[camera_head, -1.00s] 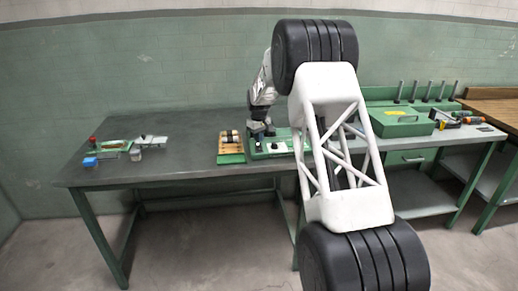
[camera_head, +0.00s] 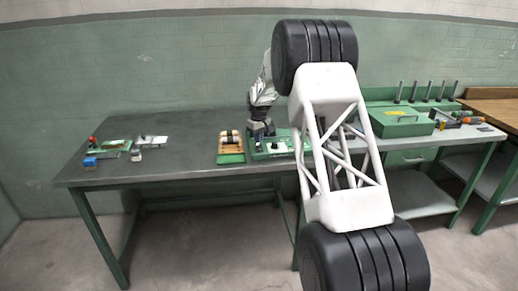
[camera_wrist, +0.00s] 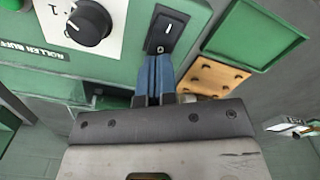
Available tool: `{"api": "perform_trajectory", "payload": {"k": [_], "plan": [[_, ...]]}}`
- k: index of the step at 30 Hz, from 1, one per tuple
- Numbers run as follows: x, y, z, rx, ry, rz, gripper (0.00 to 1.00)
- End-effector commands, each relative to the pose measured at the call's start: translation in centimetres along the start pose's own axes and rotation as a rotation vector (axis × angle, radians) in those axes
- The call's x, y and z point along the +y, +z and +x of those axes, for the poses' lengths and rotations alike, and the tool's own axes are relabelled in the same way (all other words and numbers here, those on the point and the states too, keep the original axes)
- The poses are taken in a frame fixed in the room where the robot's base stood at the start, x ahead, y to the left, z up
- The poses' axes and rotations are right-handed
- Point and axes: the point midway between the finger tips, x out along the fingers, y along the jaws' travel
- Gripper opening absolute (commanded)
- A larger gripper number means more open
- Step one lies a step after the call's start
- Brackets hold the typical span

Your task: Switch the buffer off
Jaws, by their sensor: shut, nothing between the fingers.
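The buffer is a green box (camera_wrist: 120,62) labelled "ROLLER BUFF…" in the wrist view; its green body (camera_head: 258,155) also shows on the table in the head view. Its black rocker switch (camera_wrist: 168,28) carries a white line mark and, at the end near my fingers, a 0 mark. My gripper (camera_wrist: 158,58) has its blue fingers shut together with nothing between them. The fingertips are at the 0 end of the switch; I cannot tell whether they touch it. In the head view my gripper (camera_head: 262,130) is over the buffer, partly hidden by my arm.
A black dial knob (camera_wrist: 90,22) on a white plate sits left of the switch. A wooden rack (camera_wrist: 212,76) and a green tray (camera_wrist: 258,35) lie to the right. A green case (camera_head: 402,123) stands farther right. The table's middle left is clear.

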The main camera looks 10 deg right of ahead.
Motion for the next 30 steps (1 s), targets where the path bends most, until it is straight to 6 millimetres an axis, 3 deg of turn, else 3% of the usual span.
{"api": "perform_trajectory", "payload": {"k": [30], "plan": [[0.0,0.0,1.1,0.000,0.000,0.000,0.00]]}}
